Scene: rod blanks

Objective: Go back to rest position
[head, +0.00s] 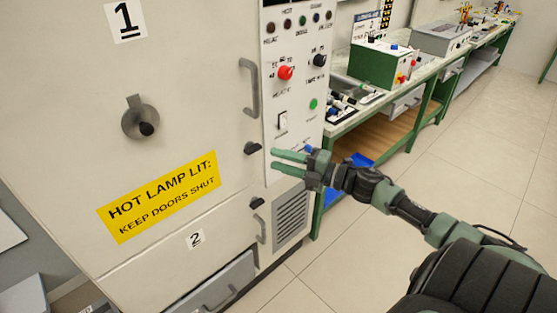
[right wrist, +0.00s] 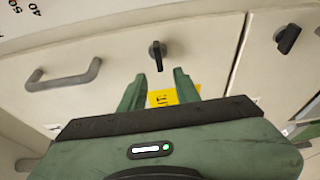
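My right gripper (head: 274,160) reaches in from the right in the head view, in front of the lower right part of a large cream cabinet (head: 190,85). Its two green fingers are apart with nothing between them. In the right wrist view the fingers (right wrist: 160,76) are also spread and empty, with a dark latch knob (right wrist: 157,54) and part of a yellow label (right wrist: 175,96) beyond them. I cannot tell how far the fingertips are from the cabinet. My left gripper is in neither view.
The cabinet's upper door, marked 1, looks shut, with a grey handle (head: 250,88). A control panel (head: 295,75) with a red knob (head: 285,72) is close above my right gripper. A low drawer (head: 215,285) sticks out below. A green-framed bench (head: 400,105) stands behind; the floor (head: 480,175) at right is clear.

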